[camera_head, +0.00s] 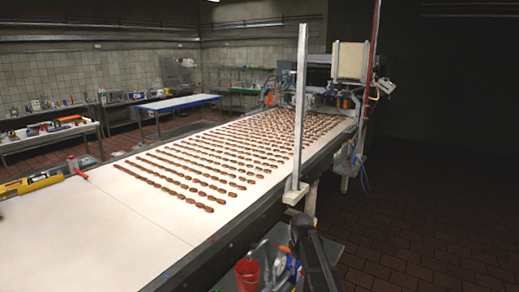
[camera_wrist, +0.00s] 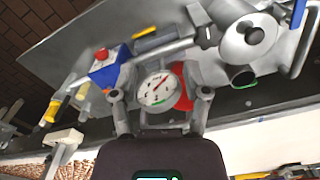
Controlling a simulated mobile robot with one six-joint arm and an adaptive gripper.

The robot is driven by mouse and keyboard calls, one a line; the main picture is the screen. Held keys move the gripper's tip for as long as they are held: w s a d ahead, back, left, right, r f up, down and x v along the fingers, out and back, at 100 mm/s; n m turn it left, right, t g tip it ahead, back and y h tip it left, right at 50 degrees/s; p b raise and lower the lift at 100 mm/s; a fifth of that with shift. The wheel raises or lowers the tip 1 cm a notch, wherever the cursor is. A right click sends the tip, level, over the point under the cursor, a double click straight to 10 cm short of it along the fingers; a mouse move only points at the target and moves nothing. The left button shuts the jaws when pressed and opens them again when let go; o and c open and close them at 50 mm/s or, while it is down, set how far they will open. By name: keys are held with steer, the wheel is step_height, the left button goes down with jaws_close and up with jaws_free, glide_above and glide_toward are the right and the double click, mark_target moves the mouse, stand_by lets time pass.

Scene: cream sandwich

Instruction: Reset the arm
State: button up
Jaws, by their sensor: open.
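My gripper (camera_wrist: 160,95) shows in the wrist view with its two grey fingers spread apart. Nothing is clearly held between them. A round white gauge with a red needle (camera_wrist: 156,88) appears between the fingers; I cannot tell how far beyond them it lies. A dark arm part, likely mine, shows at the bottom of the head view, but the gripper cannot be made out there.
A long white conveyor (camera_head: 110,215) carries rows of brown sandwich pieces (camera_head: 190,180). A metal post (camera_head: 299,110) stands at its near edge. A red cup (camera_head: 247,273) is on a low grey shelf with other items. Dark floor (camera_head: 430,210) is open at right.

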steer(key=s+d+f+m+b, duration=0.1)
steer(key=s+f+m+b, duration=0.2)
steer(key=s+f+b, duration=0.3)
steer(key=s+d+f+m+b, duration=0.2)
steer(key=s+f+m+b, duration=0.2)
steer(key=s, duration=0.9)
steer(key=shift+s+d+f+b, duration=0.15)
steer(key=shift+s+f+b, duration=0.1)
steer(key=shift+f+b, duration=1.3)
